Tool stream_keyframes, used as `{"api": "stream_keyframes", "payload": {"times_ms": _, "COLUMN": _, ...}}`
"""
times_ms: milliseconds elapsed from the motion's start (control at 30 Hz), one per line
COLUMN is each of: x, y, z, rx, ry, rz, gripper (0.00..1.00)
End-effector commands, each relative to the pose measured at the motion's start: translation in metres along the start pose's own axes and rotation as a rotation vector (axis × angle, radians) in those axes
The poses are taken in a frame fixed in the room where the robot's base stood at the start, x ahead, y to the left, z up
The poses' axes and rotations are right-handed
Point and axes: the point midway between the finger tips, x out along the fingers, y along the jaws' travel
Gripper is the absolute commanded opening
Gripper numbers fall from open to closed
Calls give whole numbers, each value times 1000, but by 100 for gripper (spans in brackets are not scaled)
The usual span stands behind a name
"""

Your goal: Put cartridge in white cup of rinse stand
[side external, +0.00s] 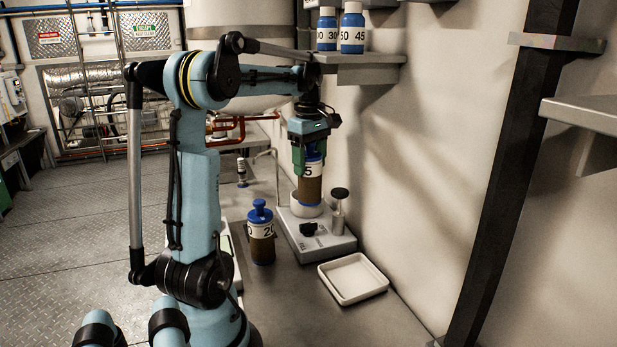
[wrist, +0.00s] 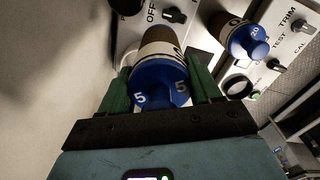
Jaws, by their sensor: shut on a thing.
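My gripper (side external: 310,158) is shut on a brown cartridge (side external: 311,188) with a white label marked 5. In the wrist view its blue cap (wrist: 160,84) sits between my two green fingers. The cartridge hangs about upright over the white cup (side external: 306,208) of the grey rinse stand (side external: 318,240). Its lower end is at the cup's rim in the side view; I cannot tell how far it is inside. The cup is mostly hidden behind the cartridge in the wrist view.
A second blue-capped cartridge (side external: 261,238), marked 20, stands left of the rinse stand. A black-topped post (side external: 339,212) rises from the stand close to the right of the cup. An empty white tray (side external: 353,278) lies in front.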

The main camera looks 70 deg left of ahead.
Motion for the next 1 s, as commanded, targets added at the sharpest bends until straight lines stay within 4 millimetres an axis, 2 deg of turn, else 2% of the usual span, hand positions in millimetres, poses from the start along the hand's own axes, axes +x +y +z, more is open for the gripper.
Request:
{"api": "stream_keyframes", "payload": {"times_ms": 200, "x": 4, "y": 29, "z": -32, "rx": -94, "ry": 0, "rz": 0, "gripper": 22}}
{"api": "stream_keyframes", "payload": {"times_ms": 400, "x": 11, "y": 44, "z": -50, "rx": -161, "ry": 0, "rz": 0, "gripper": 22}}
{"api": "stream_keyframes", "payload": {"times_ms": 633, "x": 20, "y": 49, "z": -57, "rx": -185, "ry": 0, "rz": 0, "gripper": 22}}
{"api": "stream_keyframes", "payload": {"times_ms": 1000, "x": 61, "y": 49, "z": -57, "rx": -185, "ry": 0, "rz": 0, "gripper": 22}}
